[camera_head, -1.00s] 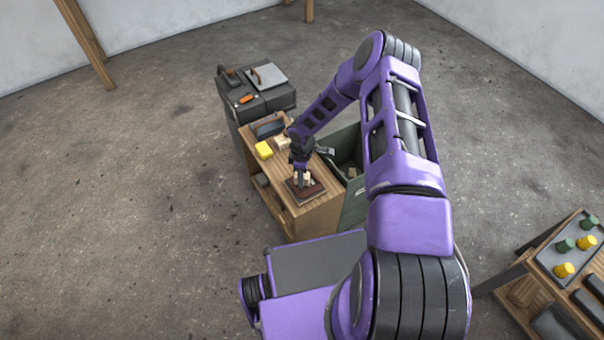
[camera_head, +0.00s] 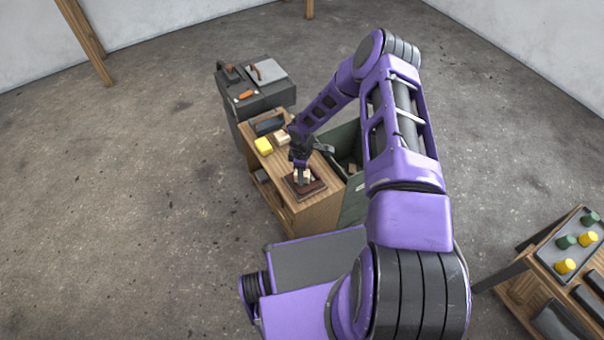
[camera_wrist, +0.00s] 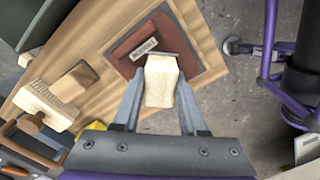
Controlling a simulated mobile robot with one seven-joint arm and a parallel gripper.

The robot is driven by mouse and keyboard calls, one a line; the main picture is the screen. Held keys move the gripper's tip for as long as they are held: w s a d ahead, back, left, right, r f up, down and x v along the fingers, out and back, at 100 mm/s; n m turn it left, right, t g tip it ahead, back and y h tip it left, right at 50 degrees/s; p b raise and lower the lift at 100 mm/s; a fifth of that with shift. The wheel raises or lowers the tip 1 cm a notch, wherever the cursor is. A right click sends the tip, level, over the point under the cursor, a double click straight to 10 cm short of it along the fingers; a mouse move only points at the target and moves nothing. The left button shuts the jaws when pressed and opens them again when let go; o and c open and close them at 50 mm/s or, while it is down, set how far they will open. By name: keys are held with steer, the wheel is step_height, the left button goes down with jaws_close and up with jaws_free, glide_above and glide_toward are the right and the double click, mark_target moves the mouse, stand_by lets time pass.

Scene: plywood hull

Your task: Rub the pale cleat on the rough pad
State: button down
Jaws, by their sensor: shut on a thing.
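The pale cleat (camera_wrist: 160,82) is a cream-coloured block held between the two fingers of my gripper (camera_wrist: 158,98). In the head view the pale cleat (camera_head: 303,176) shows small under my gripper, over the rough pad (camera_head: 317,187). In the wrist view the cleat's far end overlaps the pad's near edge. My fingers hide part of the cleat, and I cannot tell whether it presses on the pad.
On the bench (camera_head: 322,212) behind the pad are a yellow block (camera_head: 263,146) and another pale wooden piece (camera_head: 282,137). A dark green bin (camera_head: 350,160) adjoins the right side. A grey cabinet (camera_head: 263,103) with tools stands behind. A second table with yellow and green pegs is lower right.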

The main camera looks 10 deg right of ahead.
steer(key=shift+f, duration=0.25)
steer(key=shift+s, duration=0.15)
steer(key=shift+s+d, duration=0.25)
steer(key=shift+s, duration=0.4)
steer(key=shift+w+a+f+b, duration=0.1)
steer(key=shift+w+f+b, duration=0.05)
steer(key=shift+w+b, duration=0.3)
steer(key=shift+w+a+f+b, duration=0.1)
steer(key=shift+w+b, duration=0.25)
steer(key=shift+b, duration=0.05)
steer(key=shift+w+a, duration=0.35)
steer(key=shift+w, duration=0.45)
steer(key=shift+s+d+r+p, duration=0.1)
steer(key=shift+s+d+p, duration=0.15)
steer(key=shift+s, duration=0.65)
steer(key=shift+s+d+p, duration=0.1)
steer(key=shift+s+d, duration=0.25)
steer(key=shift+s, duration=0.5)
steer(key=shift+w+a+b, duration=0.25)
steer(key=shift+w+b, duration=0.35)
steer(key=shift+w, duration=0.2)
steer(key=shift+w+a+r, duration=0.1)
steer(key=shift+w+a, duration=0.1)
steer(key=shift+w, duration=0.3)
steer(key=shift+w+a+r, duration=0.1)
steer(key=shift+w+a, duration=0.05)
steer(key=shift+w, duration=0.3)
